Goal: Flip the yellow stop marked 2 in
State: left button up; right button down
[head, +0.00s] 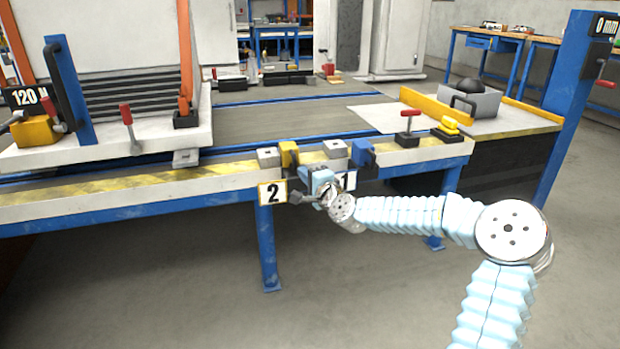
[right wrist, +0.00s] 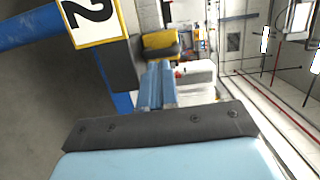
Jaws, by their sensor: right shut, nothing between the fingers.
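The yellow stop (head: 289,154) stands at the front edge of the bench, above the plate marked 2 (head: 272,193). In the right wrist view the yellow stop (right wrist: 160,41) is just beyond my fingertips, and the plate marked 2 (right wrist: 97,20) is at the upper left. My right gripper (head: 300,196) is shut and empty, in front of the bench edge beside the plate; its fingers show side by side in the right wrist view (right wrist: 157,80). I cannot tell whether they touch the stop. My left gripper is not in view.
A blue stop (head: 362,153) stands right of the yellow one, above a plate marked 1 (head: 348,181) partly hidden by my right wrist. A red-handled part (head: 408,130) and a yellow part (head: 448,129) sit farther right on the bench. Floor in front is clear.

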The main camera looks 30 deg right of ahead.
jog(key=s+p, duration=0.2)
jog(key=s, duration=0.8)
jog(key=shift+s+a+r, duration=0.15)
jog(key=shift+s+a, duration=0.05)
jog(key=shift+s, duration=0.05)
